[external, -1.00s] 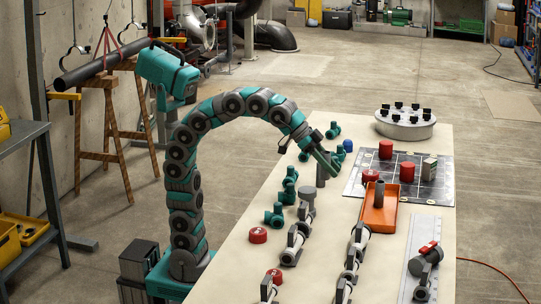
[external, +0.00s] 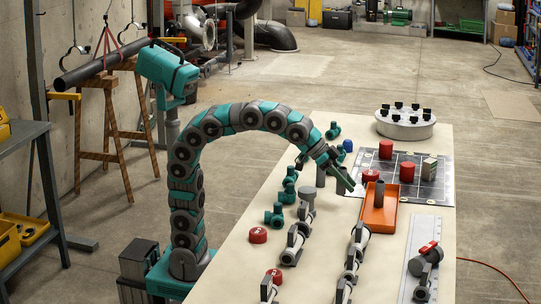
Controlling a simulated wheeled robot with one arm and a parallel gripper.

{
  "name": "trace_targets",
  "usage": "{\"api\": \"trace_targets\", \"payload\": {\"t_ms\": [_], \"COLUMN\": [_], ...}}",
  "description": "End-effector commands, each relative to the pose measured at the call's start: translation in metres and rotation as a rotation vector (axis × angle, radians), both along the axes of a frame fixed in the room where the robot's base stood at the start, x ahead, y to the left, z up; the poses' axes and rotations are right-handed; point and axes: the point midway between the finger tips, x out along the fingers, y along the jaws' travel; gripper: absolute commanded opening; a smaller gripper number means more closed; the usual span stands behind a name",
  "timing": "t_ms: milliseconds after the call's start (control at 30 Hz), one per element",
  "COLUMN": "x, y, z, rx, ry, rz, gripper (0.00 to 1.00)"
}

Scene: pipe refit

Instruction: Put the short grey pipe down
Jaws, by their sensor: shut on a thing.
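My gripper (external: 346,182) is at the end of my teal and grey arm, low over the table's middle, just left of the orange tray. It is shut on a grey piece (external: 340,188), the short grey pipe as far as I can tell; the fingers hide most of it. I cannot tell whether it touches the table. One more grey pipe (external: 379,193) stands upright in the orange tray (external: 378,222).
A dark grid mat (external: 436,190) with red caps (external: 407,171) and a grey block lies behind the tray. Teal fittings (external: 289,186) line the table's left side. Grey valves and pipe parts (external: 359,243) stand in front. A round grey stand (external: 405,125) is at the back.

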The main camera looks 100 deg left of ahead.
Motion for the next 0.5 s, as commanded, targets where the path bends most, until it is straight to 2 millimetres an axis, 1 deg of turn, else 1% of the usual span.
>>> {"api": "trace_targets", "payload": {"t_ms": [33, 100, 200, 500], "x": [0.01, 0.024, 0.041, 0.091], "y": [0.0, -0.001, -0.004, -0.008], "z": [-0.001, -0.004, -0.003, -0.01], "rx": [0.0, -0.001, 0.0, 0.001], "ry": [0.002, 0.005, 0.001, 0.004], "rz": [0.0, 0.001, 0.0, 0.0], "gripper": [0.0, 0.0, 0.0, 0.0]}}
